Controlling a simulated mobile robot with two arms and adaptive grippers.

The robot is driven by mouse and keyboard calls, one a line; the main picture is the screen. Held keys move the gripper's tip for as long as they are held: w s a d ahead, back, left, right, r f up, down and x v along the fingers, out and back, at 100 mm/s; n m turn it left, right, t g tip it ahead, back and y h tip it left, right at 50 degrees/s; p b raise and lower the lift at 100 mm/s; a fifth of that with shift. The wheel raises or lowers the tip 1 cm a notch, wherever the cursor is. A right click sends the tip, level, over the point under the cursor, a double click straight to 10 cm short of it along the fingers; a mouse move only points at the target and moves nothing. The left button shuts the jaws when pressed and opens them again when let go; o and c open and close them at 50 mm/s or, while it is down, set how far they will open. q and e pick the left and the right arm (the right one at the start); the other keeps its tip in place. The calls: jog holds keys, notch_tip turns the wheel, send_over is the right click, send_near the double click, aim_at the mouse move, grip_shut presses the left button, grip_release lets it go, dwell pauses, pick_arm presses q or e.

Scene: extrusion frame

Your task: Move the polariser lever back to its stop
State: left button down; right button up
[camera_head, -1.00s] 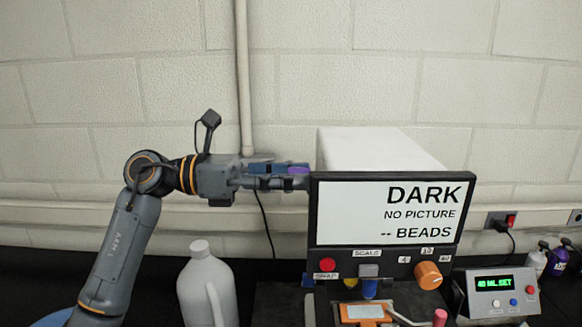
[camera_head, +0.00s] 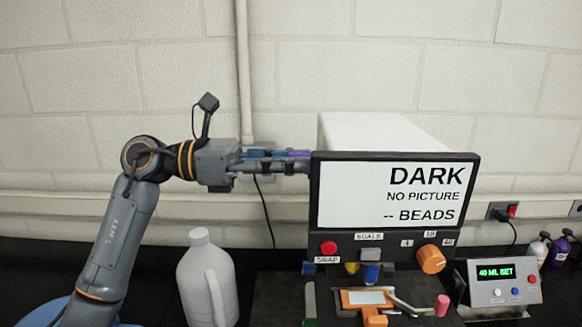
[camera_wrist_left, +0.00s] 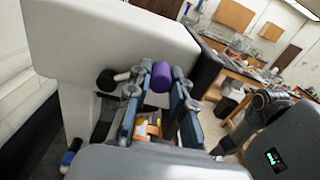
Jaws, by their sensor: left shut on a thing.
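My right gripper does not show.
The screen (camera_head: 395,194) reads DARK, NO PICTURE, -- BEADS. Below it are a red button (camera_head: 328,248), an orange dial (camera_head: 431,259) and a stage with a slide holder (camera_head: 366,298). A white jug (camera_head: 205,280) stands left; a dosing box (camera_head: 505,285) stands right.

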pick_arm(q)
jog(key=shift+s+f+m+b, duration=0.25)
jog(key=shift+f+m+b, duration=0.8)
jog(key=shift+b, duration=1.2)
jog(key=shift+s+f+m+b, duration=0.2)
jog(key=shift+f+m+b, duration=0.3)
jog(key=shift+m+b, duration=1.35)
jog(key=shift+s+f+m+b, duration=0.25)
jog(key=shift+f+m+b, duration=0.6)
jog(key=shift+b, duration=1.75)
jog(key=shift+r, duration=0.1)
jog(key=c, duration=1.2)
grip_release()
jog(key=shift+o, duration=0.2)
